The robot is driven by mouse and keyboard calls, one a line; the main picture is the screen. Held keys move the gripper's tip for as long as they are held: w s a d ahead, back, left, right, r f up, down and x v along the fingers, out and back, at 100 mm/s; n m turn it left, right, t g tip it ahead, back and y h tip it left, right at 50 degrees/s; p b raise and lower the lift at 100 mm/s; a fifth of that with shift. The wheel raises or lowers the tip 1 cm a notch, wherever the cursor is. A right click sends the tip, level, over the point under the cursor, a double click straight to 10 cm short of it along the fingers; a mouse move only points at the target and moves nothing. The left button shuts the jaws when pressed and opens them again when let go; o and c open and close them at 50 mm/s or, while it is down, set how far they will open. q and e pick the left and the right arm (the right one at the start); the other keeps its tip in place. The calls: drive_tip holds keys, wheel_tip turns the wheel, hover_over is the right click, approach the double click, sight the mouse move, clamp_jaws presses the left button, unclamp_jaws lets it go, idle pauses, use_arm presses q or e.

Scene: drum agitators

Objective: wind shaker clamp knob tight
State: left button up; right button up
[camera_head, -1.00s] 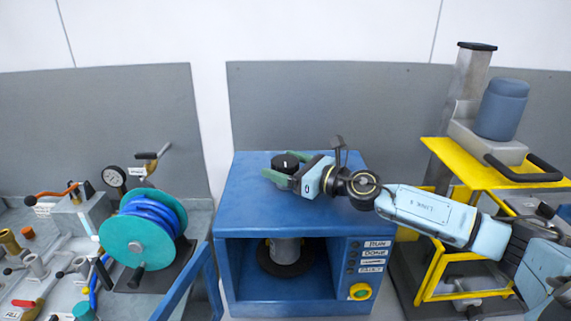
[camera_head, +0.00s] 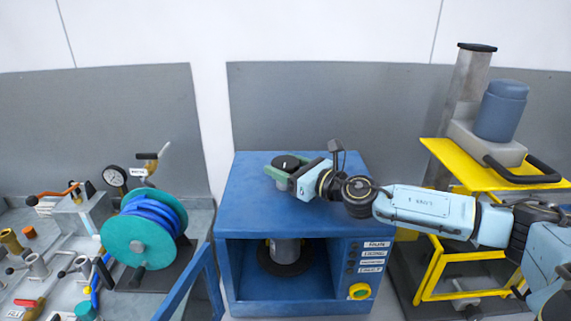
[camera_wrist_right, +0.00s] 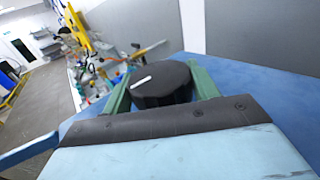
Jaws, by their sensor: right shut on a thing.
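The black clamp knob (camera_head: 286,162) with a white pointer line sits on top of the blue shaker cabinet (camera_head: 245,190). My right gripper (camera_head: 284,168) reaches in from the right and is shut on the knob, with its green fingers on either side of it. In the right wrist view the knob (camera_wrist_right: 160,84) stands between the two fingers, its white line pointing to the left. A grey can (camera_head: 285,250) stands on a dark round base inside the open cabinet. My left gripper is not in view.
A teal reel with blue hose (camera_head: 140,235) stands on the bench at left. A yellow cart (camera_head: 450,150) with a blue-grey container (camera_head: 501,110) stands at right. The cabinet's open blue door (camera_head: 188,285) juts forward at left. Labelled buttons line the cabinet's right front.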

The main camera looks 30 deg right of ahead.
drive_tip(key=shift+a+r+m+t+h+p, duration=0.1)
drive_tip(key=shift+m+t+h+p, duration=0.3)
drive_tip(key=shift+m+h, duration=1)
drive_tip(key=m+h, duration=0.1)
drive_tip(key=h, duration=0.2)
drive_tip(key=m+h, duration=0.2)
drive_tip(key=h, duration=0.1)
drive_tip(key=shift+p, duration=0.3)
drive_tip(key=m+g+h, duration=0.2)
drive_tip(key=m+h, duration=0.1)
drive_tip(key=h, duration=0.2)
drive_tip(key=shift+m+h, duration=0.3)
drive_tip(key=shift+m, duration=0.1)
drive_tip(key=m+g+h, duration=0.3)
drive_tip(key=h, duration=0.1)
drive_tip(key=shift+g, duration=0.4)
drive_tip(key=m+g+h, duration=0.2)
drive_tip(key=m+g, duration=0.1)
drive_tip(key=m+g+h, duration=0.2)
drive_tip(key=m+g, duration=0.1)
drive_tip(key=g, duration=0.1)
drive_tip(key=shift+g+h, duration=0.3)
drive_tip(key=shift+w+m+g, duration=0.1)
drive_tip(key=shift+m+g, duration=1)
drive_tip(key=shift+g, duration=0.6)
drive_tip(key=shift+m+g, duration=1.1)
drive_tip(key=shift+g, duration=0.6)
drive_tip(key=shift+m+g, duration=0.5)
drive_tip(key=shift+g, duration=0.3)
